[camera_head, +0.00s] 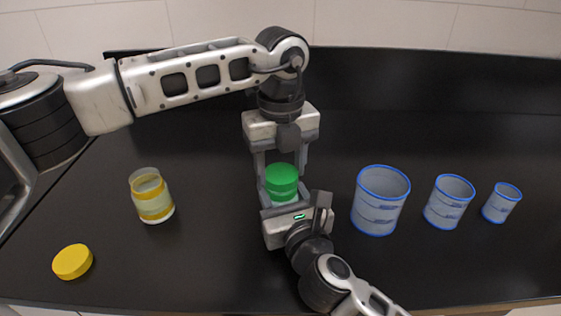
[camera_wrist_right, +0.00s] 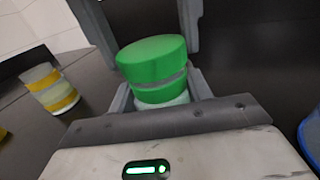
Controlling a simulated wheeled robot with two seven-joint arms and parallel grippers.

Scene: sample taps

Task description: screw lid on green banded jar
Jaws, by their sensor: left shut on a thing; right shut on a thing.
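The green lid (camera_head: 281,174) is at the top of the green banded jar (camera_head: 284,196), in the middle of the counter. In the right wrist view the lid (camera_wrist_right: 152,58) sits above the jar's green band (camera_wrist_right: 161,92), with a thin grey strip between them. I cannot tell whether the lid is fully seated. My left gripper (camera_head: 280,168) points down from above, shut on the lid. My right gripper (camera_head: 281,196) reaches in from the front, shut on the jar's body. The fingers hide the jar's lower part.
A yellow banded jar (camera_head: 151,196) stands open at the left, with a yellow lid (camera_head: 72,261) lying in front of it. Three blue-rimmed beakers, large (camera_head: 380,201), medium (camera_head: 449,202) and small (camera_head: 501,203), stand at the right.

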